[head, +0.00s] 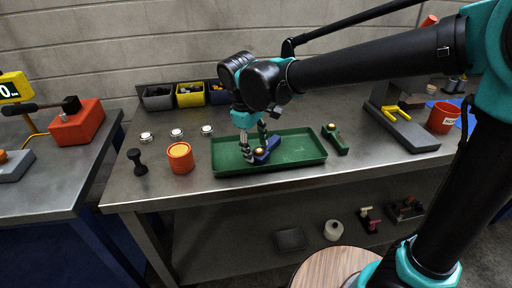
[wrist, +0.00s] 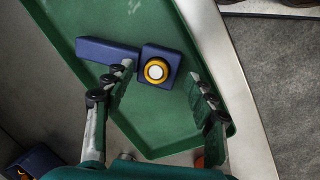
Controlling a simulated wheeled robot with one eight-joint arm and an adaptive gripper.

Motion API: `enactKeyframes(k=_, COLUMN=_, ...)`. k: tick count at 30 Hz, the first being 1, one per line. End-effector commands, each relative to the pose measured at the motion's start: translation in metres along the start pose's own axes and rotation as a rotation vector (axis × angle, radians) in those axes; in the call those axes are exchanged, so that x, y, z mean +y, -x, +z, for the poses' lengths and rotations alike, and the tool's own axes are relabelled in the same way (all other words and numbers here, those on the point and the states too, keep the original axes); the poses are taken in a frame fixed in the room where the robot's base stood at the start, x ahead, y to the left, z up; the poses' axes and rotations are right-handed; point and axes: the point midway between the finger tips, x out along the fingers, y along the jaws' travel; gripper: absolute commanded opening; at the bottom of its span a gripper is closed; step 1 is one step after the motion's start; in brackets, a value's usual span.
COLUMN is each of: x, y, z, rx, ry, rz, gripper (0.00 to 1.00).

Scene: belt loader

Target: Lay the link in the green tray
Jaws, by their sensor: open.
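The green tray (head: 295,162) lies on the grey bench; it also fills much of the wrist view (wrist: 160,125). A blue link (head: 266,148) with a yellow-ringed white knob lies on the tray's floor. In the wrist view the link (wrist: 108,52) shows as a bar and a square end carrying the knob. My gripper (head: 256,142) is open, low over the tray at the link. In the wrist view the fingers of my gripper (wrist: 160,72) stand apart on either side of the square end. Whether the left finger touches the bar I cannot tell.
A green part (head: 335,140) with an orange knob lies just right of the tray. An orange cup (head: 180,158) and a black dumbbell-shaped piece (head: 137,162) stand to the left. Small bins (head: 190,95) line the back. A grey fixture (head: 403,128) and red cup (head: 443,117) stand right.

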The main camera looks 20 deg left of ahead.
Motion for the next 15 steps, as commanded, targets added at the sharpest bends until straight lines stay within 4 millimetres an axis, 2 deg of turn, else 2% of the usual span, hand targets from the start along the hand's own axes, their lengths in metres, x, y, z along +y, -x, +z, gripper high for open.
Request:
enactKeyframes(k=5, x=-0.001, y=0.024, z=0.0, rx=0.0, ry=0.002, rz=0.0, gripper=0.56)
enactKeyframes(k=15, x=0.0, y=0.091, z=0.0, rx=0.0, ry=0.001, rz=0.0, gripper=0.56)
